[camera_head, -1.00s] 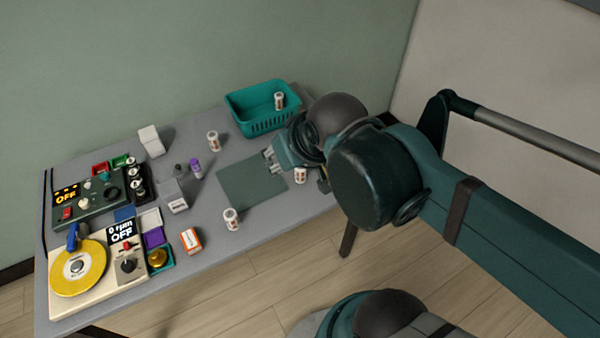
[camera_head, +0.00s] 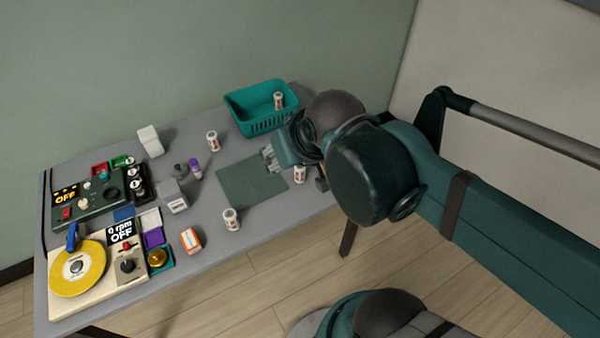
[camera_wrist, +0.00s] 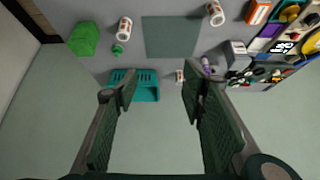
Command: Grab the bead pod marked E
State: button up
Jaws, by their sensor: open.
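Several white pods with reddish label marks stand about; their letters are too small to read. In the head view one pod (camera_head: 212,141) stands behind the dark mat, one (camera_head: 231,219) at the mat's front left, one (camera_head: 300,174) below my gripper's right side, and one (camera_head: 279,101) at the basket. The wrist view shows pods at the upper left (camera_wrist: 125,28), the top (camera_wrist: 216,13) and between the fingers' line of sight (camera_wrist: 180,76). My gripper (camera_head: 270,159) is open and empty above the mat's right part; its fingers also show in the wrist view (camera_wrist: 160,95).
The teal basket (camera_head: 263,125) stands at the back right. The dark mat (camera_head: 245,190) is bare. A green block (camera_wrist: 84,39) and small green piece (camera_wrist: 117,50) show in the wrist view.

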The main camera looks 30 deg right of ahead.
jog(key=shift+w+d+f+m+g, duration=0.7)
jog(key=shift+w+d+f+m, duration=0.3)
jog(key=shift+w+m, duration=0.8)
jog(key=m+g+p, duration=0.2)
jog(key=m+g, duration=0.3)
jog(key=m, duration=0.6)
send_over(300, 172)
jog(key=w, duration=0.2)
jog(key=f, duration=1.7)
jog(key=shift+s+d+f, duration=0.15)
jog(key=shift+d+f, duration=0.1)
jog(key=shift+f, duration=0.1)
jog(key=shift+d+f+m+g, duration=0.2)
jog(key=shift+f+m+g, duration=0.15)
jog(key=shift+f, duration=0.2)
jog(key=shift+f, duration=0.1)
jog(key=shift+f, duration=1.2)
jog(key=shift+f, duration=0.1)
jog(key=shift+f+b, duration=1)
jog(key=shift+f, duration=1.5)
